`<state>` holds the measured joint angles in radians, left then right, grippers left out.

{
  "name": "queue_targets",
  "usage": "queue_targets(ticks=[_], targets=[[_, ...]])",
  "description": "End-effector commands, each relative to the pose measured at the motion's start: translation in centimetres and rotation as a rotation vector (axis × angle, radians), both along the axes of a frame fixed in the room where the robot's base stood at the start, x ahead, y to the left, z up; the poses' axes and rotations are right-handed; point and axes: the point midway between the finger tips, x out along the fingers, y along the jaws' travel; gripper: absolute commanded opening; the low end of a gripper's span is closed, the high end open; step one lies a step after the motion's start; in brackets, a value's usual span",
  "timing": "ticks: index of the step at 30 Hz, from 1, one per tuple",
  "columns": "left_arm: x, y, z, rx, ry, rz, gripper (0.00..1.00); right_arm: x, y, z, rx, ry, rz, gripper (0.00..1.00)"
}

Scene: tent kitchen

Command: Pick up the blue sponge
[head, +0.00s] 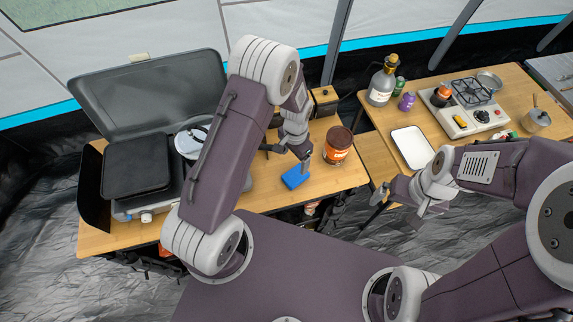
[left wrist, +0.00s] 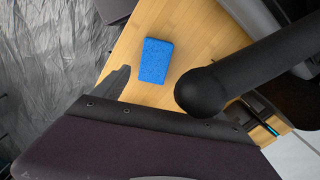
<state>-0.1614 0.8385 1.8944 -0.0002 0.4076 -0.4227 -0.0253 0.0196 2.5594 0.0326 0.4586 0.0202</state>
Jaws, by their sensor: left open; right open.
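The blue sponge (head: 295,178) lies flat on the wooden table near its front edge, left of the jar with the orange label. My left gripper (head: 304,163) is open, pointing down just above the sponge's far right end, and partly hides it. I cannot tell from the head view whether they touch. In the left wrist view the whole top of the sponge (left wrist: 156,61) shows on the bare wood, with nothing closed around it. My right gripper (head: 388,193) is open and empty, near the right table's front left corner, away from the sponge.
The orange-labelled jar (head: 338,145) stands just right of the sponge. An open grey camp stove (head: 140,165) fills the table's left part. A white tray (head: 413,147) and a small burner (head: 468,112) are on the right table.

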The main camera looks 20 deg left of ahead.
Motion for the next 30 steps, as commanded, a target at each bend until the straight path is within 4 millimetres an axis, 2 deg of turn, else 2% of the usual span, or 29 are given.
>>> queue_targets(ticks=[5, 11, 16, 22, 25, 30], targets=[[-0.1, 0.0, -0.5, 0.001, 0.004, -0.001, 0.82, 0.0, 0.0, 0.3, 0.0, 0.001, 0.0, 1.0], [-0.2, 0.0, -3.3, 0.001, 0.005, 0.0, 0.82, 0.0, 0.0, 1.4, 0.0, 0.0, 0.0, 1.0], [-0.1, -0.1, -4.0, 0.0, 0.002, 0.0, 0.82, 0.0, 0.0, 1.5, 0.0, 0.0, 0.0, 1.0], [-0.3, -0.3, -6.6, 0.001, 0.005, 0.0, 0.82, 0.0, 0.0, 3.5, 0.0, 0.0, 0.0, 1.0], [-0.2, -0.3, -8.2, 0.001, 0.003, 0.001, 0.82, 0.0, 0.0, 3.7, 0.0, 0.0, 0.0, 1.0], [-0.1, -0.4, -9.1, 0.001, 0.001, 0.001, 0.82, 0.0, 0.0, 3.7, 0.0, 0.0, 0.0, 1.0]])
